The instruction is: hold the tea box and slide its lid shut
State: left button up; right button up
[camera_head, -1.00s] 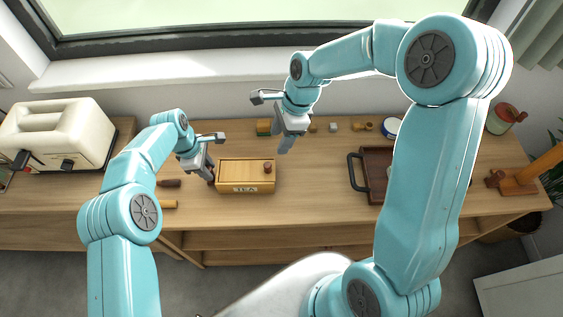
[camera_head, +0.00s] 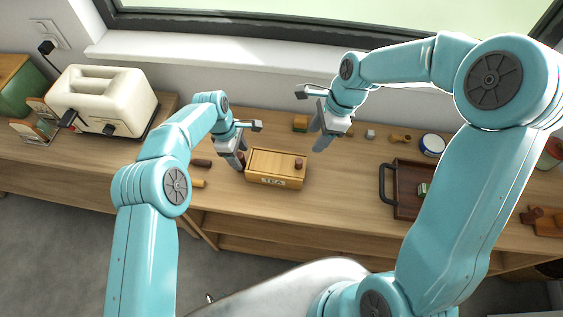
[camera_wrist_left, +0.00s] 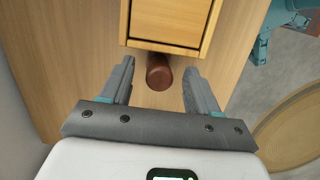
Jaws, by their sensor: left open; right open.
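The wooden tea box (camera_head: 262,180) sits on the counter, its TEA label on the front. Its lid (camera_head: 275,160) lies along the top, with a brown knob (camera_head: 298,163) near the right end. The head view is too small to show any gap. My left gripper (camera_head: 238,164) is open at the box's left end. In the left wrist view, a brown round handle (camera_wrist_left: 158,72) beside the box's end (camera_wrist_left: 168,20) lies between its spread fingers, with room on both sides. My right gripper (camera_head: 319,142) is open and empty, above and behind the box's right end.
A cream toaster (camera_head: 100,98) stands at the left. A dark tray (camera_head: 405,205) with a black handle lies to the right. Two short rods lie left of the box.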

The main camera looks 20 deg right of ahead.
pick_arm(q)
jog(key=v, duration=1.1)
jog(key=shift+r, duration=0.2)
